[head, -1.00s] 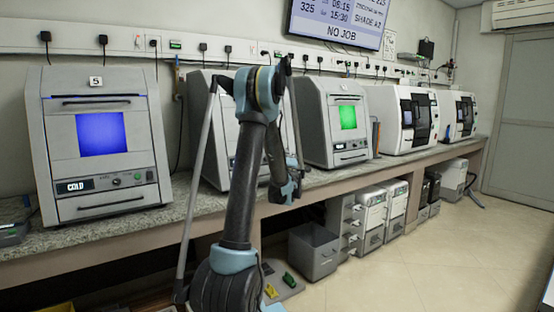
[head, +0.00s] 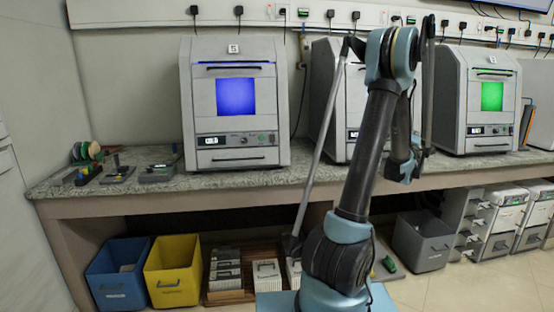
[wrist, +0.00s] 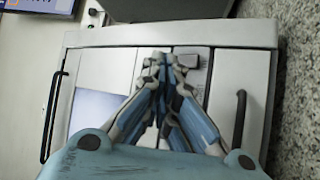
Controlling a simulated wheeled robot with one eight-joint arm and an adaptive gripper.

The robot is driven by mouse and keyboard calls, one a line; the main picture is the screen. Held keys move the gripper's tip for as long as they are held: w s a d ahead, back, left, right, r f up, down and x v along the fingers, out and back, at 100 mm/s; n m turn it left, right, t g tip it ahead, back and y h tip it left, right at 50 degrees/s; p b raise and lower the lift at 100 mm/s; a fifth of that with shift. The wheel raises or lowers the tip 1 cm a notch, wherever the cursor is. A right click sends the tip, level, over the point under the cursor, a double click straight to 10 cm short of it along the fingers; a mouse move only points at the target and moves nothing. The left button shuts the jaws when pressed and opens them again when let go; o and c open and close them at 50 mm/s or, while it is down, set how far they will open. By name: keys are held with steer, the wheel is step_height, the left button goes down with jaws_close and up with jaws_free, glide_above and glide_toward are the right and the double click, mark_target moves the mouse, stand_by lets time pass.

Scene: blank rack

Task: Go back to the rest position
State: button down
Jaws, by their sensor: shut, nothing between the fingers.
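My gripper (head: 402,170) hangs at the end of my folded arm in the head view, in front of the bench between two grey machines. In the wrist view my gripper (wrist: 162,62) has its fingers together and empty. Behind it is a light machine front (wrist: 225,45), seen sideways, with a dark handle at each side and a pale window. I cannot tell whether the fingertips are clear of it. A grey machine marked 5 (head: 236,140) has a blue-lit window. A machine with a green window (head: 478,125) stands to the right.
The granite bench (head: 320,175) runs along the wall. Small tools and spools (head: 88,160) lie at its left end. Below stand a blue bin (head: 118,280), a yellow bin (head: 173,270), a grey bin (head: 421,245) and drawer units (head: 500,225). Floor shows at the lower right.

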steer(key=s+a+r+m+g, duration=0.1)
steer(key=a+m+g, duration=0.25)
steer(key=a, duration=0.85)
steer(key=s+a+f+m+g+y, duration=0.2)
steer(key=s+a+f, duration=0.15)
steer(key=a, duration=0.45)
steer(key=s+a+f+m+g+y, duration=0.2)
steer(key=s+a, duration=0.3)
steer(key=a, duration=0.3)
steer(key=s+a+f+g+y, duration=0.2)
steer(key=s+a+f, duration=0.3)
steer(key=s+a, duration=0.3)
steer(key=s+a+f+g+y, duration=0.2)
steer(key=s+a+f, duration=0.3)
steer(key=s+a, duration=0.3)
steer(key=s+a+f+m+g+y, duration=0.1)
steer(key=s+a+f+g+y, duration=0.2)
steer(key=s+a, duration=0.5)
steer(key=s+f, duration=0.1)
steer(key=s, duration=0.5)
steer(key=shift+s+f, duration=0.15)
steer(key=shift+f, duration=0.25)
steer(key=shift+g, duration=0.25)
steer(key=shift+w+f, duration=0.2)
steer(key=shift+w, duration=0.3)
stand_by(0.3)
